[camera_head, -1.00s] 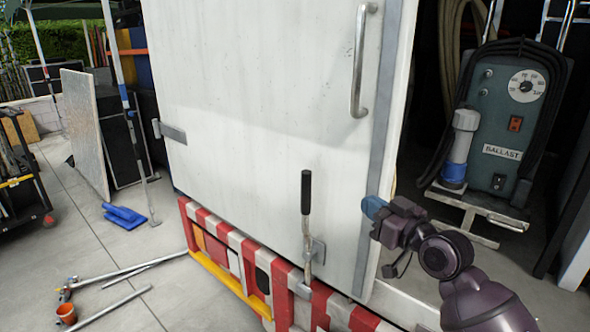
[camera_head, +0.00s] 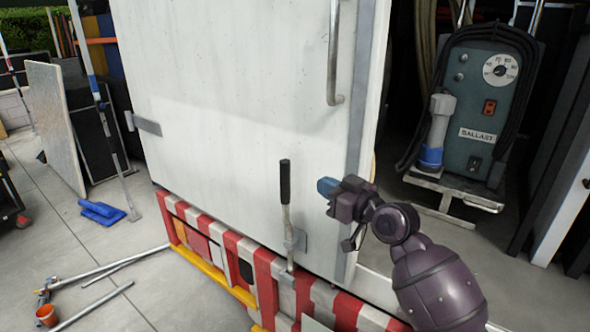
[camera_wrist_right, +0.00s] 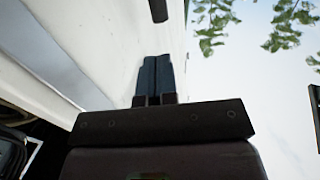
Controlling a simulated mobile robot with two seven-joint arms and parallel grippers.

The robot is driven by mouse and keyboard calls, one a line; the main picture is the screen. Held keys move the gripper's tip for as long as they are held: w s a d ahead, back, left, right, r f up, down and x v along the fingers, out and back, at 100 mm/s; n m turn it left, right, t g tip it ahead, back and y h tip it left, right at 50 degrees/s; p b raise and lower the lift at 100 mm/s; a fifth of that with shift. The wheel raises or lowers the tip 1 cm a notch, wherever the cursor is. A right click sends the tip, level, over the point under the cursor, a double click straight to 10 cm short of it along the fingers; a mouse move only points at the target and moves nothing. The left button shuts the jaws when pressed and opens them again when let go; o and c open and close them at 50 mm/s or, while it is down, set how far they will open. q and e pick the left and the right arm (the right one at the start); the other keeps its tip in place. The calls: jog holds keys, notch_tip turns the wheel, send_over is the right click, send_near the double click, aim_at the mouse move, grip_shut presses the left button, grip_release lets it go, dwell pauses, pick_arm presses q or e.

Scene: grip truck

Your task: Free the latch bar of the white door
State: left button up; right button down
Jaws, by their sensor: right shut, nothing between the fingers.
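The white door (camera_head: 230,110) fills the middle of the head view. Its latch bar (camera_head: 287,215) stands upright at the door's lower right, with a black grip on top and its foot at the red-and-white striped sill. A small metal plate on the door sits beside the bar. My right gripper (camera_head: 326,187) is to the right of the bar, apart from it, in front of the door's grey edge strip. Its blue fingers are together and hold nothing; they also show in the right wrist view (camera_wrist_right: 152,78). The dark end of a bar (camera_wrist_right: 158,10) shows above them there. My left gripper is out of view.
A long metal handle (camera_head: 334,60) is fixed on the door's upper right. The striped sill (camera_head: 210,235) runs below the door.

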aim_at(288, 166)
jog(key=p+x, duration=0.1)
jog(key=x, duration=0.8)
jog(key=shift+w+a, duration=0.4)
jog(key=shift+w, duration=0.1)
